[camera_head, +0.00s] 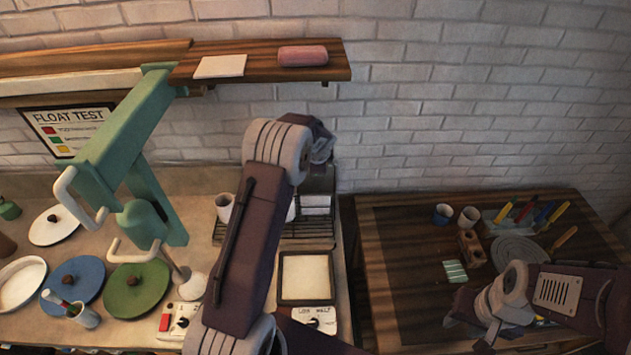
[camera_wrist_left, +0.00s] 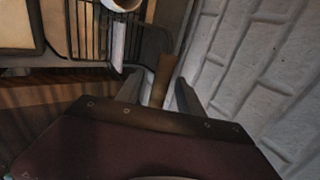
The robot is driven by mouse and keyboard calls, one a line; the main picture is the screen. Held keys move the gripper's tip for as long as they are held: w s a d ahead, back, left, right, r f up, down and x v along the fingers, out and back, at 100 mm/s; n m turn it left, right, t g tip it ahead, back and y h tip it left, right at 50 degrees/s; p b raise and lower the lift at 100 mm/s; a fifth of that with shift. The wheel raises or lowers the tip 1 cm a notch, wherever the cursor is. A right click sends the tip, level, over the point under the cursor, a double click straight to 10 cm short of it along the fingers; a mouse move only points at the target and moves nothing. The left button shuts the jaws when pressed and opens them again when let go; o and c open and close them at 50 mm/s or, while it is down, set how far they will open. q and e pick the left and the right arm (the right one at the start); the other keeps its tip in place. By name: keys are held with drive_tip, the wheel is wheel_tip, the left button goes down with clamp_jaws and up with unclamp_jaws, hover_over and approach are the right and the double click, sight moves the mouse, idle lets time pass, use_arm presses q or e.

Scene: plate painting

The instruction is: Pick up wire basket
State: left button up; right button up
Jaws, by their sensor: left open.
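The black wire basket (camera_head: 317,228) stands at the back of the counter against the brick wall, partly hidden behind my left arm. White cups (camera_head: 224,207) stand at it. In the left wrist view its dark wires (camera_wrist_left: 92,32) show at the top, with a cup (camera_wrist_left: 122,4) beside them. My left gripper (camera_wrist_left: 158,92) is open, with its two fingers apart. A brown strip shows between them, and I see no grip on the basket. In the head view the left fingertips are hidden behind the wrist. My right gripper (camera_head: 470,326) is low over the wooden table, its jaws unclear.
A green press (camera_head: 140,140) stands on the left counter near coloured plates (camera_head: 138,288). A framed pale tile (camera_head: 305,277) lies in front of the basket. A wooden shelf (camera_head: 260,60) runs above. The right table (camera_head: 390,250) holds cups and tools. The brick wall is close behind.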

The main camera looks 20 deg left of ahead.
use_arm(q)
drive_tip(key=shift+s+r, duration=0.1)
clamp_jaws()
idle(1.3)
